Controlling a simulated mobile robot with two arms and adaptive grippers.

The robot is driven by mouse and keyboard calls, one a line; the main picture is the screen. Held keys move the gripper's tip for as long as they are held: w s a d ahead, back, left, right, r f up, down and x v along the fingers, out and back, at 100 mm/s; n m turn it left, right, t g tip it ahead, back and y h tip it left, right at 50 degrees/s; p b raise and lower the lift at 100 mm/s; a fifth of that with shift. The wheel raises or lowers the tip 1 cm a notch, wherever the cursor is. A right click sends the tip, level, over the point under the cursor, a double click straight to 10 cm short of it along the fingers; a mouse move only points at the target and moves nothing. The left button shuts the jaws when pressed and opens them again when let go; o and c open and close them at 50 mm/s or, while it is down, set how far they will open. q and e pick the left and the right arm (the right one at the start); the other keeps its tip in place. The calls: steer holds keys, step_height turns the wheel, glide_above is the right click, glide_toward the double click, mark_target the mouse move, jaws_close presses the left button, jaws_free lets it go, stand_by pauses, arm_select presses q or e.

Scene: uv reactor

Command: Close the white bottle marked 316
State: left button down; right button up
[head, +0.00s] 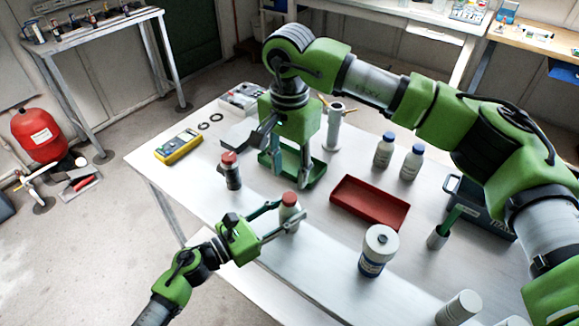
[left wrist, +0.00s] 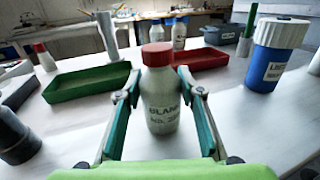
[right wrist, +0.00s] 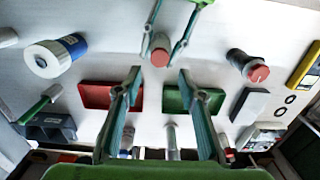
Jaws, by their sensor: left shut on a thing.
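A white bottle with a red cap (head: 290,214) stands on the table, also in the left wrist view (left wrist: 160,105). Its label reads "BLANK", with a smaller line I cannot read. The cap sits on its top. My left gripper (head: 282,222) is shut on this bottle, one finger on each side of its body. The red cap shows from above in the right wrist view (right wrist: 160,57). My right gripper (right wrist: 160,85) is open and empty, pointing down above the green tray (head: 316,172). I cannot read the number 316 on any bottle.
A dark bottle with a red cap (head: 231,172) stands left of the green tray. A red tray (head: 368,203), two blue-capped white bottles (head: 384,150) and a large blue-labelled bottle (head: 378,252) are to the right. A yellow multimeter (head: 179,147) lies near the left edge.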

mark_target(289, 197)
step_height(289, 197, down, 8)
steer(key=shift+r, duration=0.15)
steer(key=shift+c, duration=0.4)
jaws_close()
steer(key=m, duration=1.8)
steer(key=shift+m, duration=0.4)
steer(key=shift+o, duration=1.1)
jaws_free()
